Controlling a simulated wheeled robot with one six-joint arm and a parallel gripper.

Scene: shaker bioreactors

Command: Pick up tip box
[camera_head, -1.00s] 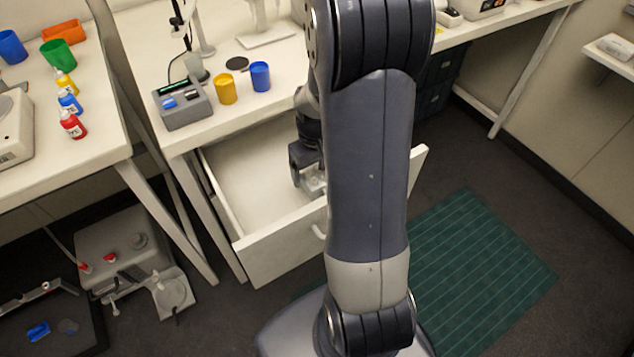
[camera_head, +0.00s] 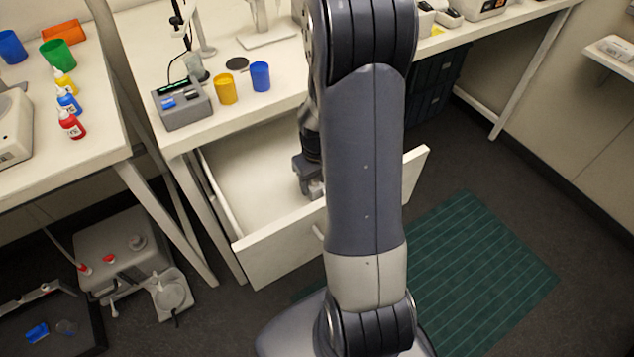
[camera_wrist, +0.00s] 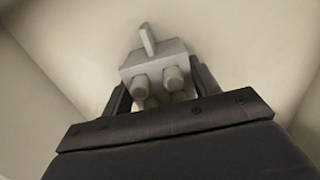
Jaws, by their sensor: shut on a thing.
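My gripper (camera_head: 309,186) is down inside the open drawer (camera_head: 270,255), partly hidden behind my arm. In the wrist view, my gripper (camera_wrist: 162,88) is shut on a light grey block-like object (camera_wrist: 152,58), with a dark finger on either side. The object has two round pegs facing the camera and a thin upright fin on its far side. I cannot tell from its shape whether it is the tip box. In the head view only a small grey part shows by the fingers.
The drawer floor around my gripper looks bare, with the drawer walls close by. The table (camera_head: 215,125) above holds a grey device (camera_head: 182,105), a yellow cup (camera_head: 225,89) and a blue cup (camera_head: 260,76). A green mat (camera_head: 480,260) lies on the floor at right.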

